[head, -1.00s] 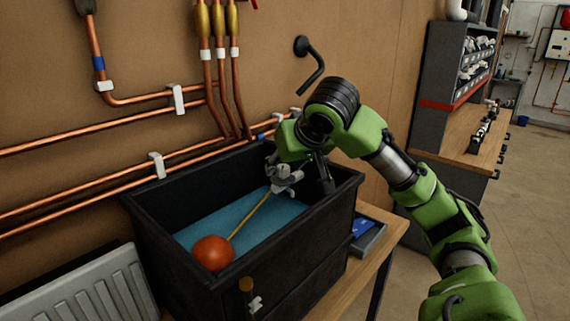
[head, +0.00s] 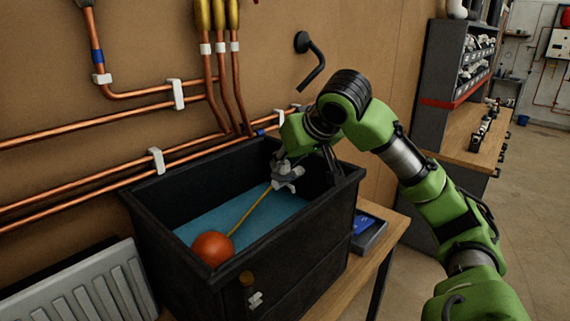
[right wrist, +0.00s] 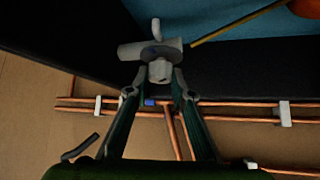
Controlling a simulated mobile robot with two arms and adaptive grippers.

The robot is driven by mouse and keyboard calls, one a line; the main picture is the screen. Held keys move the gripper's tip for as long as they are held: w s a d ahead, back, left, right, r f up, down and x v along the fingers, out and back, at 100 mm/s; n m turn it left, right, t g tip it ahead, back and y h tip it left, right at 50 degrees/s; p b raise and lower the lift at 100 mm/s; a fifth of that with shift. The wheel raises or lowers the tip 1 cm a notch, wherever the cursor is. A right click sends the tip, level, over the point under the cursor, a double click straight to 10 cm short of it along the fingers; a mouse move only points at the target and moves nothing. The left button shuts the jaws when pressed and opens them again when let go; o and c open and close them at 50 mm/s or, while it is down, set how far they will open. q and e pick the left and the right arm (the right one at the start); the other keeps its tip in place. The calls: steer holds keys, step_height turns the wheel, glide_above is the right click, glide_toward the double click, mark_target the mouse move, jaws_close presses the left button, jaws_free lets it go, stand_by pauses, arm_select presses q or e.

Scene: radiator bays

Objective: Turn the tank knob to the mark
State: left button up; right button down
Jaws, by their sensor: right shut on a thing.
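The tank (head: 318,232) is an open black box with blue water (head: 230,222) inside. An orange float ball (head: 212,249) sits at its near left, on a thin yellow rod that runs to a grey valve (head: 288,176) near the back right wall. My right gripper (right wrist: 160,82) is shut on a pale grey, faceted knob (right wrist: 160,70) of this valve, seen between its fingertips in the right wrist view. In the head view the wrist hangs over the tank's back edge and partly hides the grip. I cannot make out the mark. My left gripper is not in view.
Copper pipes (head: 90,190) with white clips run along the wall behind the tank. A black bent handle (head: 312,62) sticks out above. A radiator (head: 90,290) stands at the front left. A blue-and-grey tray (head: 367,232) lies right of the tank.

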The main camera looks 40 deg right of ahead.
steer(key=n+y, duration=0.1)
steer(key=n+y+b, duration=0.1)
steer(key=shift+d+f+n+b, duration=0.15)
steer(key=shift+d+n+b, duration=0.05)
steer(key=shift+n+b, duration=0.1)
steer(key=shift+d+n+y, duration=0.1)
steer(key=shift+n+y, duration=0.6)
steer(key=shift+n, duration=0.1)
steer(key=shift+n+y, duration=0.4)
steer(key=shift+n, duration=0.1)
steer(key=n+y, duration=0.1)
steer(key=n+y+p, duration=0.1)
steer(key=n, duration=0.1)
steer(key=shift+d+r+g+p, duration=0.15)
steer(key=shift+r+g+p, duration=0.15)
steer(key=shift+r, duration=0.05)
steer(key=shift+w+f+n+g+y+p, duration=0.1)
steer(key=shift+n+g+y+p, duration=0.4)
steer(key=shift+n+y+p, duration=0.5)
steer(key=shift+n, duration=0.4)
steer(key=shift+f, duration=0.1)
steer(key=c, duration=1.8)
jaws_free()
steer(key=shift+d, duration=0.1)
steer(key=shift+o, duration=0.2)
